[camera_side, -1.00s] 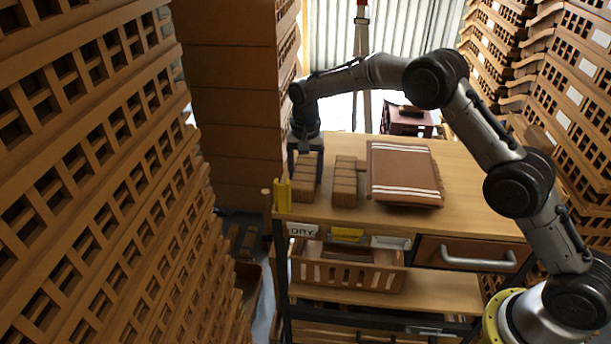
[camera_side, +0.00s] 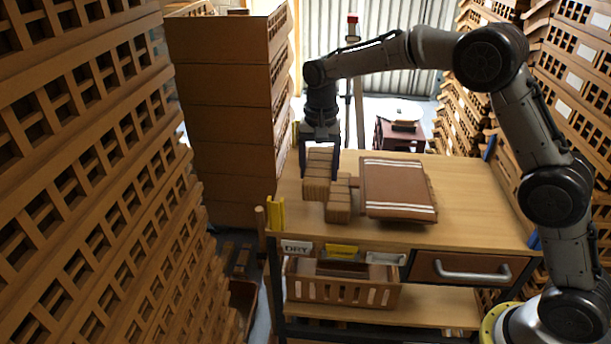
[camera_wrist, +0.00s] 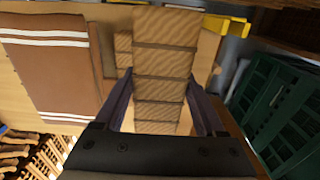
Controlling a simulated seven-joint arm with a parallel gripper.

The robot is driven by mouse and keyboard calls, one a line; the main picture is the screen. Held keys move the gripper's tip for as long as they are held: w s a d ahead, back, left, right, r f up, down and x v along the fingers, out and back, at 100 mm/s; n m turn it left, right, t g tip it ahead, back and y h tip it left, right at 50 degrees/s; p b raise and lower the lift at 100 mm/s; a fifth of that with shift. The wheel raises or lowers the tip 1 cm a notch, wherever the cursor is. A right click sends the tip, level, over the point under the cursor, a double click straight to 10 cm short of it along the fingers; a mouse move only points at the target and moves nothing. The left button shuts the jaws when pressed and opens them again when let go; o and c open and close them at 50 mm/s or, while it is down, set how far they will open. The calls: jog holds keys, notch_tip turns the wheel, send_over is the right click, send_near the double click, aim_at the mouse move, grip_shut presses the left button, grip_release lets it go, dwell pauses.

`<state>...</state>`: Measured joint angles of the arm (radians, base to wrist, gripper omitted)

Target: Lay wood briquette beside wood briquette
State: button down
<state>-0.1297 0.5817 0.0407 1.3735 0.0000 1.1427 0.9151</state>
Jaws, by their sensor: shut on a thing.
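My gripper (camera_side: 319,160) is shut on a ridged, light-brown wood briquette (camera_side: 317,187). It appears held above the tabletop. In the wrist view, this briquette (camera_wrist: 165,62) runs lengthwise between the two fingers. The other wood briquette (camera_side: 338,205) lies on the table just to the right of the held one in the side view. The two overlap in the picture, and I cannot tell whether they touch. In the wrist view the other briquette (camera_wrist: 123,50) is partly hidden behind the held one.
A folded brown cloth with white stripes (camera_side: 398,188) lies close to the right of the briquettes. A yellow bracket (camera_side: 276,212) is at the table's left corner. The wooden tabletop (camera_side: 475,205) is clear at right. Tall crate stacks (camera_side: 222,110) stand to the left.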

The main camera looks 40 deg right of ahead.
jog(key=s+d+r, duration=0.1)
jog(key=s+r, duration=0.2)
jog(key=s, duration=0.4)
jog(key=s+d+f, duration=0.1)
jog(key=d, duration=0.4)
jog(key=s+d+f, duration=0.1)
jog(key=d, duration=0.4)
jog(key=s+d+f, duration=0.1)
jog(key=s+d, duration=0.1)
jog(key=d, duration=0.3)
jog(key=shift+d, duration=0.15)
send_over(449, 206)
notch_tip(449, 206, down, 3)
jog(key=shift+r, duration=0.1)
jog(key=shift+f, duration=3)
jog(key=shift+f, duration=0.5)
grip_release()
